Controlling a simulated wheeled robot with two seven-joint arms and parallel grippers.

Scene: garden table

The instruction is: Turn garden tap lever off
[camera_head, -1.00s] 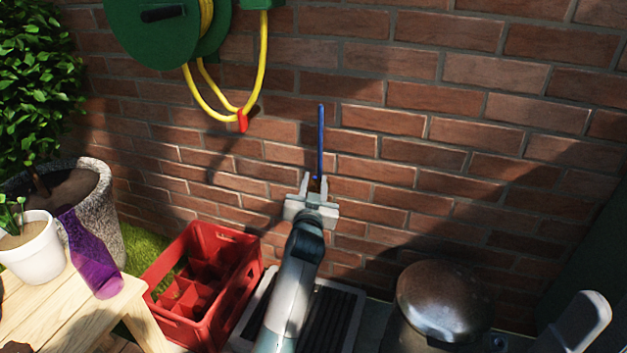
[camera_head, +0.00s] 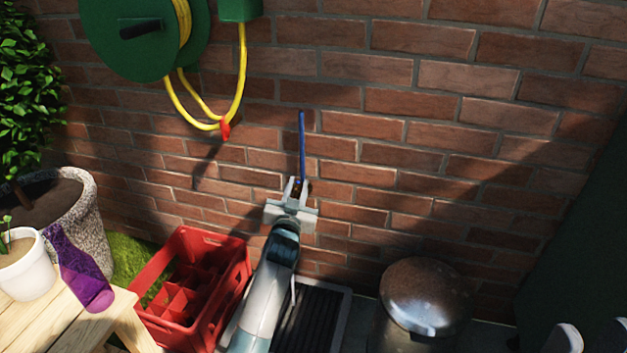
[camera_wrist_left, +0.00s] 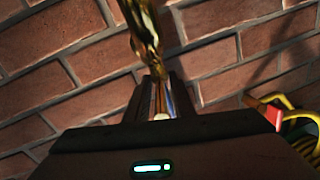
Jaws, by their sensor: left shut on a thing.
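The tap's blue lever (camera_head: 302,140) stands out against the brick wall as a thin bar, nearly upright in the head view. My left gripper (camera_head: 297,187) is at its lower end, its fingers shut around it. A little brass shows between the fingers in the head view. In the left wrist view the brass tap (camera_wrist_left: 147,40) is just beyond the fingertips, and a blue strip shows between the fingers of my left gripper (camera_wrist_left: 163,95). Much of the tap body is hidden by the gripper in the head view.
A green hose reel (camera_head: 140,35) with yellow hose hangs upper left. A red crate (camera_head: 238,285), a dark slatted tray (camera_head: 312,320) and a domed metal object (camera_head: 425,295) stand below. A wooden table (camera_head: 118,318) with a white pot (camera_head: 28,272) and purple item (camera_head: 82,272) is left.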

